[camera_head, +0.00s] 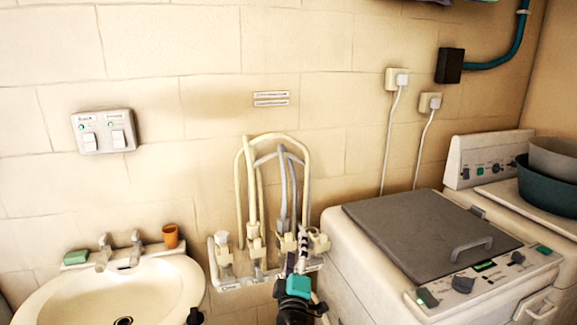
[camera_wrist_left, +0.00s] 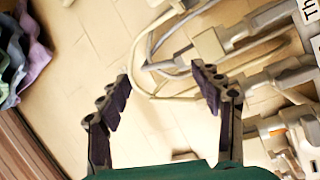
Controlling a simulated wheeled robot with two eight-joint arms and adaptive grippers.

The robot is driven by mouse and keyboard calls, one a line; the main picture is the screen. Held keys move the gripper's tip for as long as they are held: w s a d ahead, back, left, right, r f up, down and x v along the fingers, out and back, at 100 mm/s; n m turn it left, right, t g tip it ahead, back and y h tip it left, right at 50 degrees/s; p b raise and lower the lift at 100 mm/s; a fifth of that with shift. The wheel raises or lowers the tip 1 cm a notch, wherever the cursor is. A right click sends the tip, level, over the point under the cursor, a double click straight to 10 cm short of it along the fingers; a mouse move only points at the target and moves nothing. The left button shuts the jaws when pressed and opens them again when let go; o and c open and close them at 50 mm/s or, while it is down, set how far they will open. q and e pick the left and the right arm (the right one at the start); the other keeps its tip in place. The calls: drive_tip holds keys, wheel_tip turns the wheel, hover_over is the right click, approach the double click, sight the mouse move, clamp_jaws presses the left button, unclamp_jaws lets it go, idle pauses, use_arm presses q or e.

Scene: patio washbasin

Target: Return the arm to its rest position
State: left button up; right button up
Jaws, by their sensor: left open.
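My left gripper (camera_head: 297,254) is at the bottom centre of the head view, in front of the valves and looped hoses on the wall. A teal part of my wrist shows below it. In the left wrist view my left gripper (camera_wrist_left: 162,84) has its two dark fingers spread apart, with nothing held between them. Pale hoses (camera_wrist_left: 150,50) show beyond the fingertips; whether the fingers touch them cannot be told. My right gripper is not seen.
The valve manifold (camera_head: 228,272) with hoses (camera_head: 240,190) stands between the washbasin (camera_head: 40,300) and the washing machine (camera_head: 350,265). An orange cup (camera_head: 171,236) and green soap (camera_head: 76,257) sit on the basin rim.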

use_arm(q)
drive_tip(key=s+a+f+m+g, duration=0.4)
drive_tip(key=s+a+f, duration=0.1)
drive_tip(key=s, duration=0.4)
drive_tip(key=s+a+f+m+g+y, duration=0.1)
drive_tip(key=s+a+f+m+g, duration=0.3)
drive_tip(key=s+a, duration=0.4)
drive_tip(key=s+a+f+m+g, duration=0.4)
drive_tip(key=s+a+f+g, duration=0.1)
drive_tip(key=s, duration=0.7)
drive_tip(key=shift+s+a+f+m, duration=0.2)
drive_tip(key=shift+a+f+m, duration=0.3)
drive_tip(key=shift+a, duration=0.5)
drive_tip(key=shift+f, duration=0.1)
